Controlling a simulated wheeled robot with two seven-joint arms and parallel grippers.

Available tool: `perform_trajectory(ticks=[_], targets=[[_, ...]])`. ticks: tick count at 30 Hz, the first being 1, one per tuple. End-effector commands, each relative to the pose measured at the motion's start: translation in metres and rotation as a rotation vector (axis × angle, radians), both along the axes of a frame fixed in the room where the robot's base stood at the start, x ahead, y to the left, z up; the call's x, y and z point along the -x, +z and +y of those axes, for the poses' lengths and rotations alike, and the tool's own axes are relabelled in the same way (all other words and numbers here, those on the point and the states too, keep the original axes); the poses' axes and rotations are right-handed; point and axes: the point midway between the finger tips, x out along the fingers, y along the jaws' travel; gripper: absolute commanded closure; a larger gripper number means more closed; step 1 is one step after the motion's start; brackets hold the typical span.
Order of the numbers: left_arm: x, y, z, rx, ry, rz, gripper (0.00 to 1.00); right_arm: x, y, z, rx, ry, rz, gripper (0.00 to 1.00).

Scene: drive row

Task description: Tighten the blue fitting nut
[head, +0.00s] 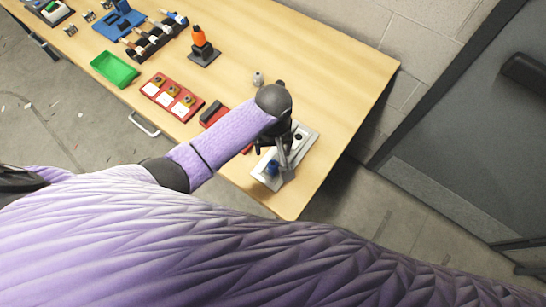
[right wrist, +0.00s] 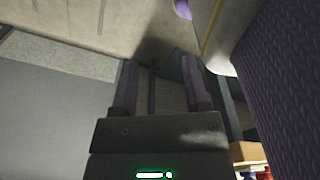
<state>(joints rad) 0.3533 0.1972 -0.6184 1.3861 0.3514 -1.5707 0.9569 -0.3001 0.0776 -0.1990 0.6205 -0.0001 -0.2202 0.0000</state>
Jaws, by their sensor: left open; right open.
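The blue fitting nut (head: 272,168) sits on a light grey plate (head: 302,139) near the table's front right corner. My left gripper (head: 281,156) is over this plate, close to the nut, and is open. My arm and wrist partly cover the plate, and I cannot tell whether the fingers touch the nut. My right gripper (right wrist: 159,84) shows in the right wrist view with its two fingers apart and nothing between them. It is away from the nut and out of the head view.
The wooden table (head: 337,85) is clear to the right of the plate. A red tray (head: 172,97), a green bin (head: 114,69), an orange-topped item on a dark base (head: 203,47) and a blue tray (head: 118,22) stand further left. A grey door (head: 470,130) is at the right.

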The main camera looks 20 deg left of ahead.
Motion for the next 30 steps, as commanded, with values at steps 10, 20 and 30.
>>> perform_trajectory(ticks=[10,20,30], targets=[[0.001,-0.082,0.0,0.0,0.001,0.003,0.17,0.002,-0.04,-0.006,0.011,0.01,0.006,0.41],[0.001,-0.097,0.0,0.002,0.0,-0.001,0.17,0.003,-0.045,-0.011,0.021,0.015,0.009,0.41],[0.001,-0.097,0.0,0.002,0.0,-0.001,0.7,0.003,-0.045,-0.006,0.013,0.011,0.01,0.41]])
